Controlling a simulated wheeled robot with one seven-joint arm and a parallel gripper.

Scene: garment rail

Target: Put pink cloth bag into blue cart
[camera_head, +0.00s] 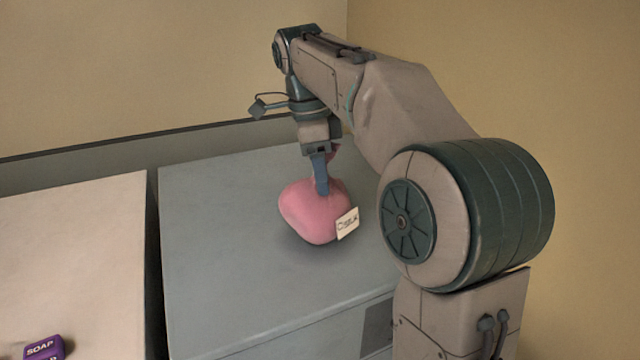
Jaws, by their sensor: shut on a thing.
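The pink cloth bag (308,212) is on or just above the grey cabinet top, right of the picture's centre line's left side. A small cream tag with dark lettering hangs at its lower right. My gripper (322,188) points down from above and is shut on the bag's upper part. One blue-grey finger shows against the bag; the other is hidden. I cannot tell whether the bag's underside touches the surface. No blue cart is in view.
The grey cabinet top (225,265) is otherwise clear. A gap separates it from a pale counter (75,255) at left, where a purple soap box (42,348) sits at the bottom edge. Walls stand behind and at right.

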